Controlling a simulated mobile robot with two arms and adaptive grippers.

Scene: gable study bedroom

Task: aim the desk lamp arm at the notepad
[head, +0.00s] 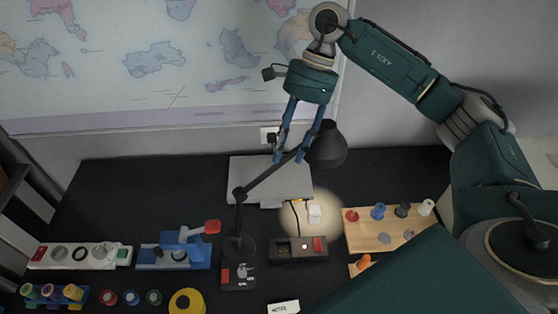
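The black desk lamp stands on the dark desk, with its base (238,247) near the middle and its arm (262,180) slanting up to the right from an elbow joint. Its shade (328,145) points down and throws a pool of light right of centre. A white card marked like "NOTES" (284,307), probably the notepad, shows at the bottom edge, partly cut off and outside the light pool. My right gripper (291,158) is at the upper lamp arm near the shade, with its blue fingers apart around it; contact is unclear. My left gripper is not in view.
A grey flat panel (270,178) lies behind the lamp. A wooden peg board (385,230) is at right, a black switch box (299,250) in the middle, and a blue device (175,254) and white strip (80,256) at left. A yellow ring (187,302) is in front.

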